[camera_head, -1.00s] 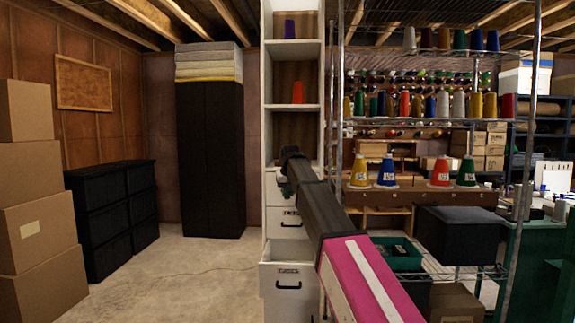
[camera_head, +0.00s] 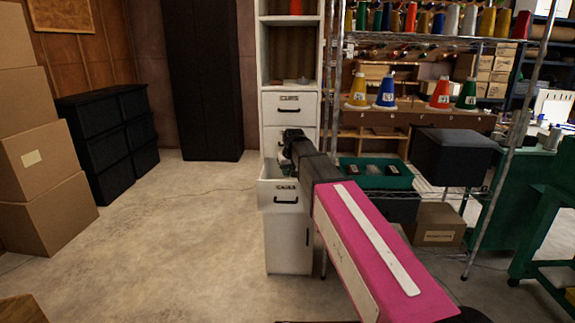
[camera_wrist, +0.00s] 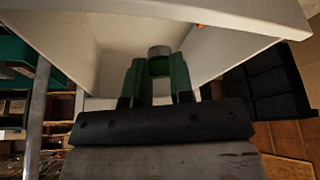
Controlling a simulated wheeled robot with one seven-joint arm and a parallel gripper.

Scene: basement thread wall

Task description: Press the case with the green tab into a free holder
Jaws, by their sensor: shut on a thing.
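My gripper (camera_head: 288,160) is at the open white drawer (camera_head: 278,197), at or just above its rim in the head view. In the wrist view, my gripper (camera_wrist: 158,78) shows two dark green fingers over the pale inside of the drawer (camera_wrist: 120,30). The fingers are closed on a small round grey thing (camera_wrist: 160,51) with green below it. I cannot tell whether it is the case with the green tab. Two small dark cases (camera_head: 346,171) sit in the teal tray (camera_head: 400,184) on the wire shelf. I cannot make out a holder.
The white cabinet (camera_head: 290,75) has closed drawers above the open one. The wire rack (camera_head: 335,100) with thread cones stands close to its right. A black box (camera_head: 455,155) is on that rack. Cardboard boxes (camera_head: 40,150) stand far left. The floor between is clear.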

